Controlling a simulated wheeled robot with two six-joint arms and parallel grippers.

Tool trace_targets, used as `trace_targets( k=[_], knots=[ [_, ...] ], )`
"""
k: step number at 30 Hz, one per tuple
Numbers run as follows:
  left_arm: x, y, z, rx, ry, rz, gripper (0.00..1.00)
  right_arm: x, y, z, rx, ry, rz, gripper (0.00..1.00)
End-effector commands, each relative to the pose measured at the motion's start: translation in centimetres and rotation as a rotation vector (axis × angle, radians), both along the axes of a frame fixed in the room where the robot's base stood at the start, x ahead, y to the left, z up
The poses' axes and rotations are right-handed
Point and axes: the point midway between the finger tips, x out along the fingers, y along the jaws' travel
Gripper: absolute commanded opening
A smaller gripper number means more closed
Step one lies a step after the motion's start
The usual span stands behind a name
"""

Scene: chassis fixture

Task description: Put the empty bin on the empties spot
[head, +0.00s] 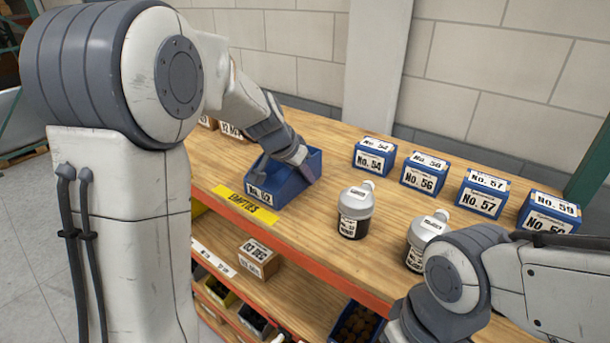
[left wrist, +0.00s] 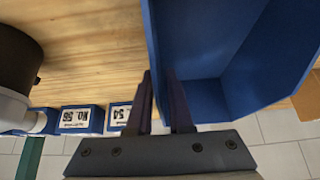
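The blue bin (head: 283,186) is on the wooden bench at its near left, just behind the yellow EMPTIES label (head: 247,205). Its inside looks empty in the left wrist view (left wrist: 215,45). My left gripper (head: 306,170) is at the bin's right side. In the left wrist view its two dark fingers (left wrist: 160,88) stand on either side of one bin wall and look closed on it. I cannot tell whether the bin's base touches the bench. My right arm shows at the lower right, but its fingers are out of view.
Two grey-lidded jars, one nearer (head: 356,210) and one by my right arm (head: 424,238), stand right of the bin. Several labelled blue bins, such as No. 54 (head: 374,157), line the back. Brown boxes (head: 233,132) stand behind my left arm. A lower shelf holds a box (head: 259,258).

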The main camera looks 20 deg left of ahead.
Motion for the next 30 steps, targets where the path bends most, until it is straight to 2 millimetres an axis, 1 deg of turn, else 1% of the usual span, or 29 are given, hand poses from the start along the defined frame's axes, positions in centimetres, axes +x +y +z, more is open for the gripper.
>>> trace_targets(
  k=[9, 13, 14, 17, 24, 30],
  knots=[
    [0.0, 0.0, 0.1, 0.000, 0.001, 0.000, 0.35, 0.0, 0.0, 0.1, 0.000, 0.000, 0.000, 0.00],
    [0.0, 0.0, 0.6, 0.000, 0.001, 0.001, 0.35, 0.0, 0.0, 0.8, 0.000, 0.000, 0.000, 0.00],
    [-0.2, 0.1, 0.7, 0.000, -0.003, 0.001, 0.35, 0.0, 0.0, 0.2, 0.001, -0.001, 0.000, 0.00],
    [-1.0, 0.5, 2.0, 0.001, -0.007, 0.001, 0.35, 0.0, 0.0, -0.7, 0.000, 0.000, 0.001, 0.00],
    [-3.7, 1.5, 6.3, 0.002, -0.007, 0.003, 0.35, 0.0, 0.0, -2.7, 0.000, 0.000, -0.002, 0.00],
    [-5.4, 2.1, 9.2, 0.001, -0.003, 0.002, 0.35, 0.0, 0.0, -3.6, 0.000, 0.000, -0.004, 0.00]
  ],
)
